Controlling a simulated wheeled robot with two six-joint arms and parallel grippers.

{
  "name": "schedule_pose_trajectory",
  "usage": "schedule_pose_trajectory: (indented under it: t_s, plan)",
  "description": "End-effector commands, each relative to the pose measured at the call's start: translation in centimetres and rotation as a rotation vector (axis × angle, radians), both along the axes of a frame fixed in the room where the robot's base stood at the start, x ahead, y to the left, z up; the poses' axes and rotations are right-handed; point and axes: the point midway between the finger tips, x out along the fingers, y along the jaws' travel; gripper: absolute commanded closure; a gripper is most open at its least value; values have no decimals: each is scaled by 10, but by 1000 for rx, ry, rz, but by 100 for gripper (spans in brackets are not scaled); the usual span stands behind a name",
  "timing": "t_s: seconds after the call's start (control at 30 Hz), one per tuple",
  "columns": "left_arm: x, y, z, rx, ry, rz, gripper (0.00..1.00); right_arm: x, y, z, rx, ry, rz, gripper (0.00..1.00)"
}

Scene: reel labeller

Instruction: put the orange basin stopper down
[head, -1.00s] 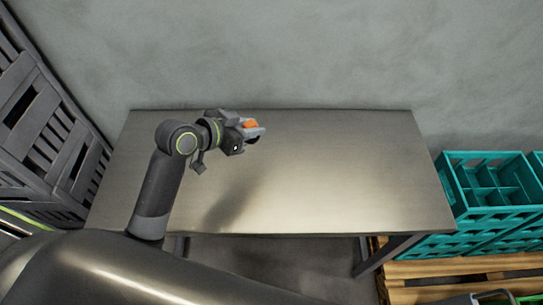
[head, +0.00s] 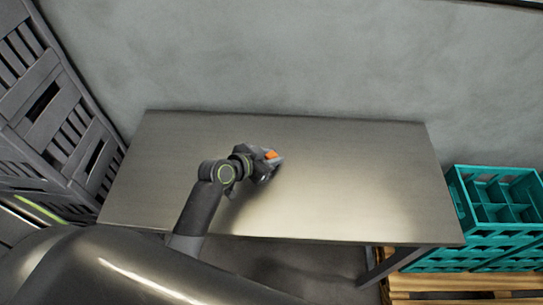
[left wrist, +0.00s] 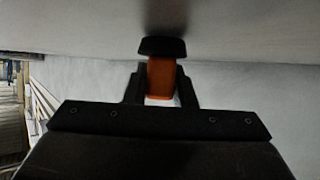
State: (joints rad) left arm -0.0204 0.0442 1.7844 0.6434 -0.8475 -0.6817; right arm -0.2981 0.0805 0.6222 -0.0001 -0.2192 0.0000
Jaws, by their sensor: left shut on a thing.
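The orange basin stopper (head: 271,155) is held between the fingers of my left gripper (head: 276,160), over the middle of the metal table (head: 350,180). In the left wrist view the stopper (left wrist: 161,78) shows an orange body between the two dark fingers (left wrist: 160,90) and a wider black end beyond them. That black end points at the table surface, with a dark shadow close by. I cannot tell whether it touches the table. My right gripper is out of view.
The rest of the tabletop is bare. A grey wall (head: 280,60) stands behind it. Dark grey slatted crates (head: 50,95) stand at the left. Teal divided crates (head: 495,215) on a wooden pallet (head: 440,290) stand at the right.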

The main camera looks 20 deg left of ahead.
Motion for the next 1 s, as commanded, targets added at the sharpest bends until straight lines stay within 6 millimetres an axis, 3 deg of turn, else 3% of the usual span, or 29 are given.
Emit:
schedule_pose_trajectory:
  t_s: [0.37,0.4,0.57,1.0]
  plan:
    - [0,0,-6,0,-1,0,100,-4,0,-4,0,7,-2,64]
    - [0,0,-5,0,-1,0,74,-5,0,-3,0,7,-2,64]
    - [0,0,-4,0,-1,0,55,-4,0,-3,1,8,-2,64]
    - [-5,4,1,1,-1,0,55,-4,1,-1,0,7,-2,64]
